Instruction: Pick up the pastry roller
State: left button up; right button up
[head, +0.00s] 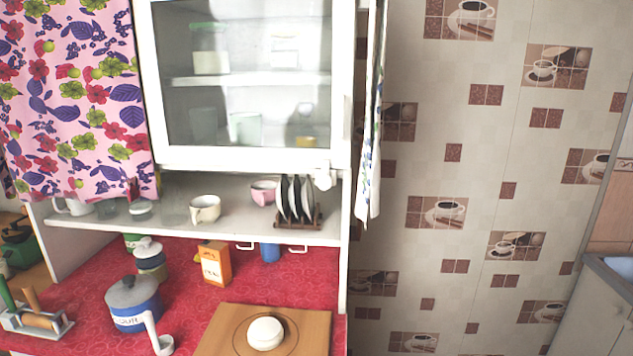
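A wooden roller-like piece (41,321) sits in a grey holder (62,328) at the lower left of the head view, on the red counter. It looks like the pastry roller, but it is small and I cannot be sure. A wooden handle rises beside it, and a green handle (7,293) stands to its left. Neither of my grippers is in view.
A blue flour pot (133,303) and a white ladle-like item (159,338) stand right of the holder. A wooden board (222,326) bears a round white piece (265,333). An orange box (215,263) stands behind. A shelf (100,222) overhangs the red counter (190,300).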

aim_at(29, 290)
jog(key=u, duration=1.55)
